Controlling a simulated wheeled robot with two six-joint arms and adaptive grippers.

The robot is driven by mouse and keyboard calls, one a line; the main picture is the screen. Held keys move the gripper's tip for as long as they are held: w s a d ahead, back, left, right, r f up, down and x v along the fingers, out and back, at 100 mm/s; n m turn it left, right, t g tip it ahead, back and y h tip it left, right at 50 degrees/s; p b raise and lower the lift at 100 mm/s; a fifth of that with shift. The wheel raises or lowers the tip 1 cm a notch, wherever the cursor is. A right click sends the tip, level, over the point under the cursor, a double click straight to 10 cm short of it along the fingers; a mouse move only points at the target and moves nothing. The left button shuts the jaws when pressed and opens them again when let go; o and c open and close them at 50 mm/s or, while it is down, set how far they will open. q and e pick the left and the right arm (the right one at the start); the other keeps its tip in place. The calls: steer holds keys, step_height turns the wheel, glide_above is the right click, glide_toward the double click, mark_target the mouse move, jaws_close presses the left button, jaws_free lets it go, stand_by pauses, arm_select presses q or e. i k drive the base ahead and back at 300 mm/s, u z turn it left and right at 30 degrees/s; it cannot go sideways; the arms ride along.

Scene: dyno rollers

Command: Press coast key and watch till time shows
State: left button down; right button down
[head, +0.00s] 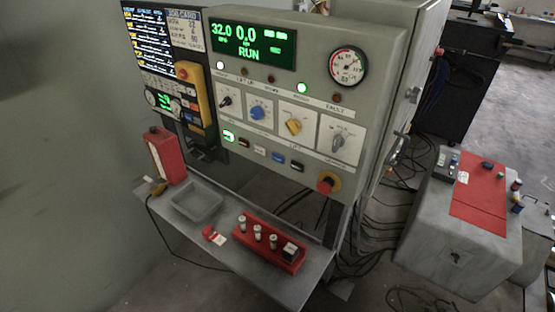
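A grey control panel (372,60) faces me. Its display (252,44) shows green figures "32.0" and "0.0" with "RUN" below; a time is not readable on it. A row of small keys runs under the knobs: a green lit key (228,137) at the left, a pale key (260,151), a blue key (278,157) and a black key (296,165). Their labels are too small to read, so I cannot tell which is the coast key. Neither of my grippers is in view.
Knobs, including a blue knob (258,113), sit above the keys. A red emergency button (328,182) is at lower right. A shelf below holds a grey tray (196,218) and a red holder (268,262). Cables (370,225) hang at the right.

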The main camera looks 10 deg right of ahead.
mark_target(276, 157)
steer(key=u, duration=0.25)
steer(key=k, duration=0.7)
steer(key=u, duration=0.6)
steer(key=k, duration=0.65)
steer(key=u, duration=0.7)
steer(key=i, duration=1.6)
steer(key=z, duration=1.15)
steer(key=i, duration=0.2)
steer(key=z, duration=0.05)
